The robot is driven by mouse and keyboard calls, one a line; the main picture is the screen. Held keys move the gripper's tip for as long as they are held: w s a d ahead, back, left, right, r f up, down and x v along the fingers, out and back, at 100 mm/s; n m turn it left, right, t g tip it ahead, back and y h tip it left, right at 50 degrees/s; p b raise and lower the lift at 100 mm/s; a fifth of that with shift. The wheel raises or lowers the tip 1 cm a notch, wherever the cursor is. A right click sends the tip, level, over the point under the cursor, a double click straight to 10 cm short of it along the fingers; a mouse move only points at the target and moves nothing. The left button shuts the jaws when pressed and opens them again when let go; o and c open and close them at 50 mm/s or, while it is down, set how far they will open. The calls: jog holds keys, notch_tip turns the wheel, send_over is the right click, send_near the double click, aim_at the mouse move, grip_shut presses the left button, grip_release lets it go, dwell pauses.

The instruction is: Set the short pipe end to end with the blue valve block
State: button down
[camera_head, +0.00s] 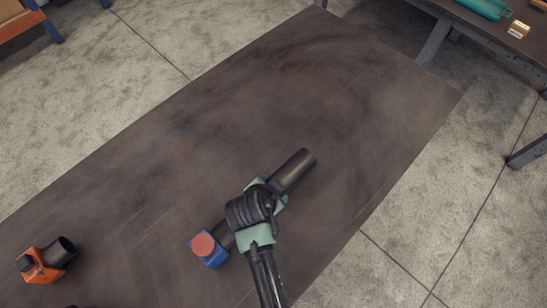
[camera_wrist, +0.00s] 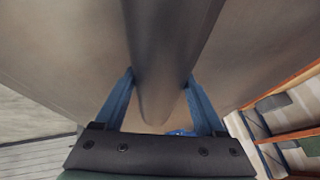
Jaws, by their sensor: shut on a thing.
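The short pipe (camera_head: 297,167) is a dark grey cylinder, and my gripper (camera_head: 270,191) is shut around it. In the wrist view the pipe (camera_wrist: 165,50) runs between the two blue fingers of my gripper (camera_wrist: 160,88). The blue valve block (camera_head: 213,258), with a round red cap on it, is on the table at the lower left of my gripper. A dark stub points from the block toward the pipe, and the two look roughly in line. My wrist hides the space between them, so I cannot tell whether they touch. A bit of blue (camera_wrist: 180,132) shows below the pipe in the wrist view.
The dark table (camera_head: 330,90) is clear beyond the pipe. An orange valve block (camera_head: 40,264) with a dark stub stands at the lower left. A bench (camera_head: 470,30) with a teal object is at the top right, off the table.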

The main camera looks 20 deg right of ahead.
jog(key=shift+w, duration=0.1)
jog(key=shift+f, duration=0.2)
grip_release()
